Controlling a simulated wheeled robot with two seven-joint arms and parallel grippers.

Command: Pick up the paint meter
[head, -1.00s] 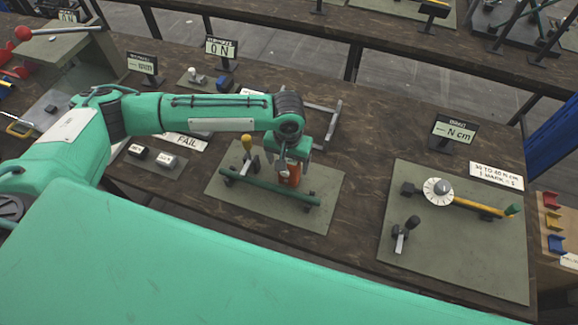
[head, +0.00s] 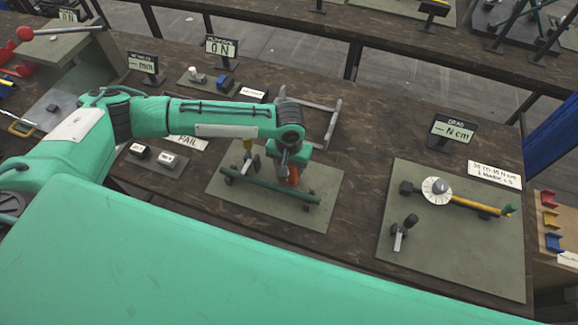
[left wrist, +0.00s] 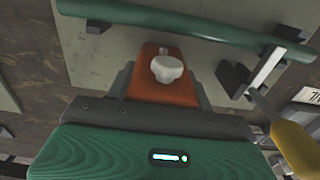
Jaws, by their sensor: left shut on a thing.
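The orange paint meter (head: 292,180), with a white knob on its face, stands over the grey-green mat behind the green bar. It also shows in the left wrist view (left wrist: 150,96). My left gripper (head: 290,166) points down on it, and the fingers (left wrist: 163,84) sit on both sides of the orange body, shut on it. Its lower end is hidden, so I cannot tell whether it touches the mat. My right gripper is in neither view.
The green bar (head: 270,190) rests on small stands close in front. A grey frame (head: 333,125) lies behind. A second mat (head: 460,255) with a yellow-handled dial tool (head: 470,205) is at right; bench between is clear.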

